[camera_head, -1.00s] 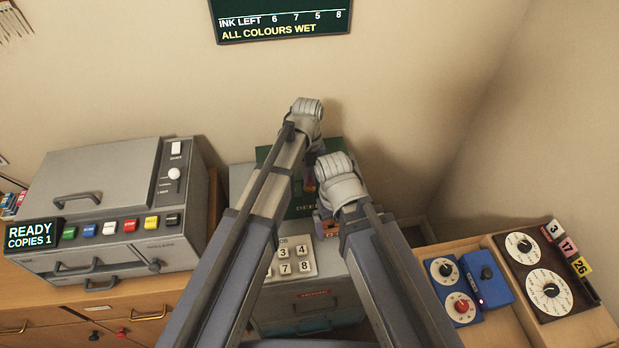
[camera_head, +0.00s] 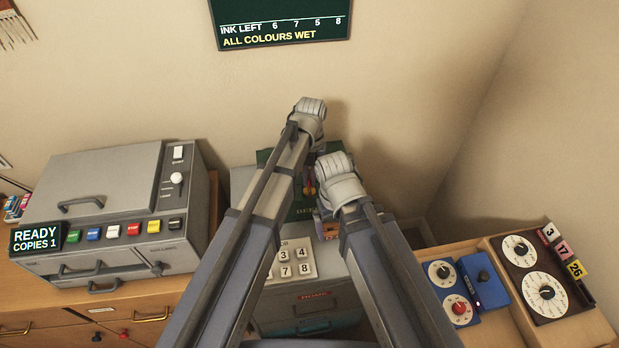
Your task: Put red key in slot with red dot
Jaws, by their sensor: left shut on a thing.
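My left gripper (camera_head: 309,183) is mostly hidden behind its own arm and wrist, in front of the dark green box (camera_head: 301,210) by the wall. It is shut on a small red and yellow thing (camera_head: 309,191), too small and covered to tell whether it is the red key. My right gripper (camera_head: 325,222) is just to the right and nearer, largely covered by its wrist; its jaws cannot be made out. A small orange-brown thing (camera_head: 331,231) shows beside it. I cannot make out a slot with a red dot.
A grey copier (camera_head: 110,185) with coloured buttons stands at left. A grey cabinet with a number keypad (camera_head: 292,262) stands under my arms. Blue dial boxes (camera_head: 452,290) and a dark dial panel (camera_head: 540,280) are at right. Red (camera_head: 123,335) and black knob-like pieces are on the lower-left drawers.

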